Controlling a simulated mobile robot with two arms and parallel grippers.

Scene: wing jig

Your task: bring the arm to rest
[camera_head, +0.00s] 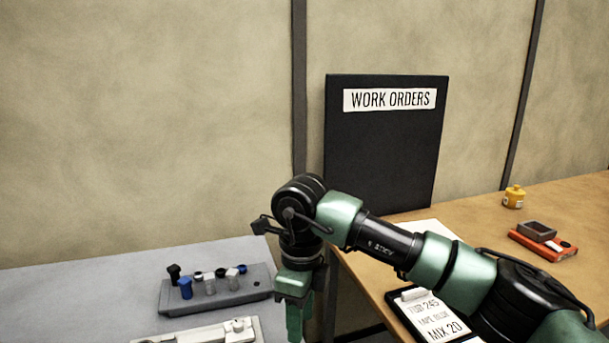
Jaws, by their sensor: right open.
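My right arm (430,258) comes in from the lower right, reaches over the wooden table and bends down at the wrist. My right gripper (299,325) points downward between the grey table and the wooden table, and its fingertips are near the bottom edge of the picture. It is open, and I see nothing held in it. My left gripper is not in view.
A grey rack (230,288) with several pegs and a pale fixture (205,333) lie on the grey table (90,305). The wooden table (470,213) bears a clipboard (405,305), a yellow bottle (513,197) and an orange item (545,247). A black board (385,145) stands behind.

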